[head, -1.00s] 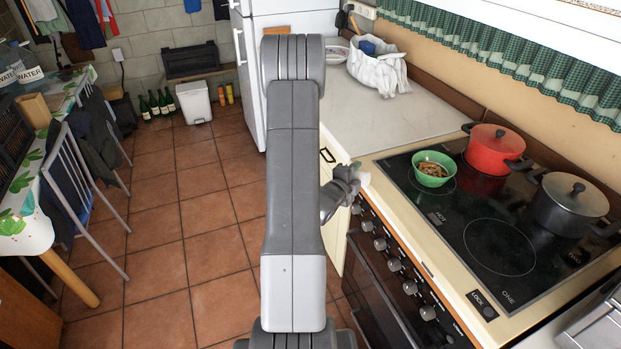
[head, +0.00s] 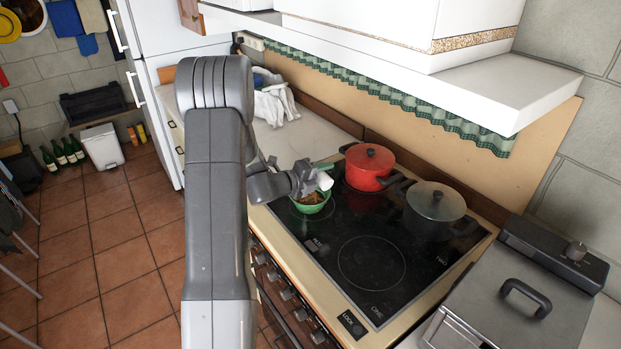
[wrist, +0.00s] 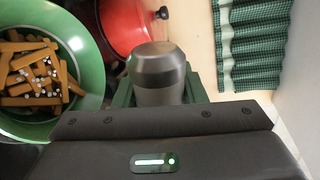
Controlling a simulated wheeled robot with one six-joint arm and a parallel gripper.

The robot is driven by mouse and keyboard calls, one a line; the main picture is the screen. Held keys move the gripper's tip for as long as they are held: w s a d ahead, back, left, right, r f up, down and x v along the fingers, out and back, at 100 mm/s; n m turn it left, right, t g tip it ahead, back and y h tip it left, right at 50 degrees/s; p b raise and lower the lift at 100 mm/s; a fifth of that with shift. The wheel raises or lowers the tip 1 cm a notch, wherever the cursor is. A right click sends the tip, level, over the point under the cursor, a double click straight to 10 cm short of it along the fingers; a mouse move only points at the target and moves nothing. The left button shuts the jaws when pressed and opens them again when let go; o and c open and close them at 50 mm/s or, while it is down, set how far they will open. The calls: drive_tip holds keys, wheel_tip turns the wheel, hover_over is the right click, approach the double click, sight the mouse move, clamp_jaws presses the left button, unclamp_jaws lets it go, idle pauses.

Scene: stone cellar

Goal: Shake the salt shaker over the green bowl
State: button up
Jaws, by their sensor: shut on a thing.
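The salt shaker (head: 325,181) shows as a small pale cylinder in the head view. In the wrist view the salt shaker (wrist: 158,72) has a grey metallic rounded end. My gripper (head: 316,177) is shut on it, and its green fingers show on both sides in the wrist view. The green bowl (head: 311,208) stands on the stove, partly hidden under my gripper. In the wrist view the green bowl (wrist: 92,62) holds brown sticks with several small white bits on them. The shaker is above the bowl's right side; its exact tilt is hard to tell.
A red lidded pot (head: 369,169) stands close behind the bowl. A dark lidded pot (head: 433,208) stands to its right on the black hob (head: 370,265). A white shelf (head: 450,85) overhangs the back wall. A grey appliance (head: 520,290) stands at the right.

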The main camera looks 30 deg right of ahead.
drive_tip(key=shift+w+m, duration=0.1)
drive_tip(key=shift+m, duration=0.3)
drive_tip(key=shift+w+f+m+t+b, duration=0.1)
drive_tip(key=shift+m+t+b, duration=0.3)
drive_tip(key=shift+b, duration=0.5)
drive_tip(key=m+b, duration=0.3)
drive_tip(key=w+m+t+b, duration=0.1)
drive_tip(key=m+b, duration=0.1)
drive_tip(key=shift+w+a+r+h, duration=0.1)
drive_tip(key=shift+r+h, duration=0.2)
drive_tip(key=shift+r, duration=0.05)
drive_tip(key=w+r+m+b, duration=0.1)
drive_tip(key=m+b, duration=0.1)
drive_tip(key=b, duration=0.4)
drive_tip(key=w+r+m+t+b, duration=0.1)
drive_tip(key=m+b, duration=0.2)
drive_tip(key=b, duration=0.4)
drive_tip(key=shift+a+h, duration=0.1)
drive_tip(key=shift+h, duration=0.3)
drive_tip(key=m+b, duration=0.1)
drive_tip(key=b, duration=0.2)
drive_tip(key=shift+w+r+m+b, duration=0.3)
drive_tip(key=shift+r+m+b, duration=0.1)
drive_tip(key=shift+w+r+b, duration=0.1)
drive_tip(key=shift+r+b, duration=0.15)
drive_tip(key=shift+b, duration=0.05)
